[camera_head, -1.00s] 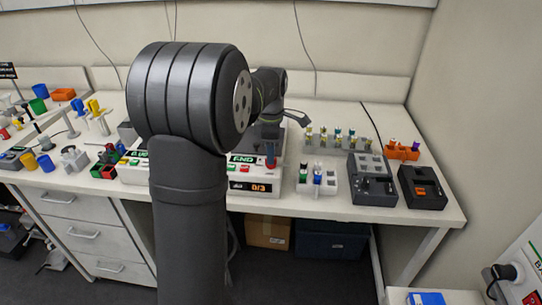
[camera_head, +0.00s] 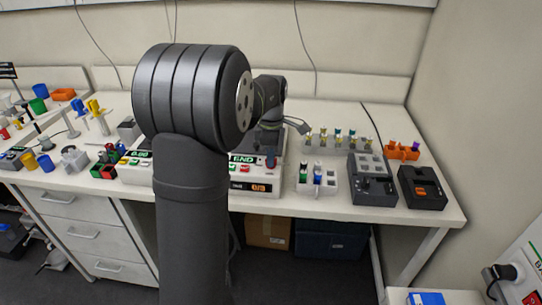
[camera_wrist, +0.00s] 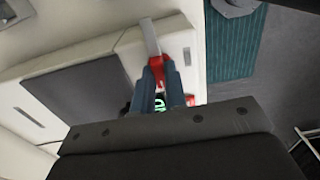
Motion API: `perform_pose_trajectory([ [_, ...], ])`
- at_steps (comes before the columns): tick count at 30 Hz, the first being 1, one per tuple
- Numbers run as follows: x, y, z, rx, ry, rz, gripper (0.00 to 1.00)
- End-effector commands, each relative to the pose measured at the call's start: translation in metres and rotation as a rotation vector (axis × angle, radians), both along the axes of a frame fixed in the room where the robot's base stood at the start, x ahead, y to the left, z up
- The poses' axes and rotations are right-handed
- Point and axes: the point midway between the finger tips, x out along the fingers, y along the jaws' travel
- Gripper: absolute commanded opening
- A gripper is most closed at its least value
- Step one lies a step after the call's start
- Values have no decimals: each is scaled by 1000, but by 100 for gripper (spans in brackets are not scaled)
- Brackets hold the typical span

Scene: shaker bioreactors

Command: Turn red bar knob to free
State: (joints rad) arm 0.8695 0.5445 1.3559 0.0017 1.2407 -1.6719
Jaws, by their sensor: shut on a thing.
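The red bar knob (camera_wrist: 158,64) shows in the wrist view between the blue-grey fingertips of my gripper (camera_wrist: 157,73). My gripper is shut on it; a light grey bar sticks out just beyond the fingertips. The knob sits at the white shaker device (camera_wrist: 191,48), beside its dark platform (camera_wrist: 80,88). In the head view my gripper (camera_head: 271,162) is at the front right of the device, by the green END display (camera_head: 242,159). The fingers hide most of the knob there, so its exact angle cannot be told.
Right of the device stand a white tube rack (camera_head: 316,180), a dark grey block unit (camera_head: 372,182) and a black device with an orange part (camera_head: 422,188). A rack of several vials (camera_head: 338,139) is behind. My arm hides part of the bench.

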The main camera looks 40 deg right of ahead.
Motion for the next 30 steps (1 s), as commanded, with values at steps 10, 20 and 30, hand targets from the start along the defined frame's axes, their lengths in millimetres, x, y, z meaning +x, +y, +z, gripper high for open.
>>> perform_pose_trajectory([
  [10, 0, -1, 0, -1, 1, -33, 16],
  [20, 0, 0, 0, -1, 1, -32, 34],
  [30, 0, -1, 39, -5, -2, -32, 34],
])
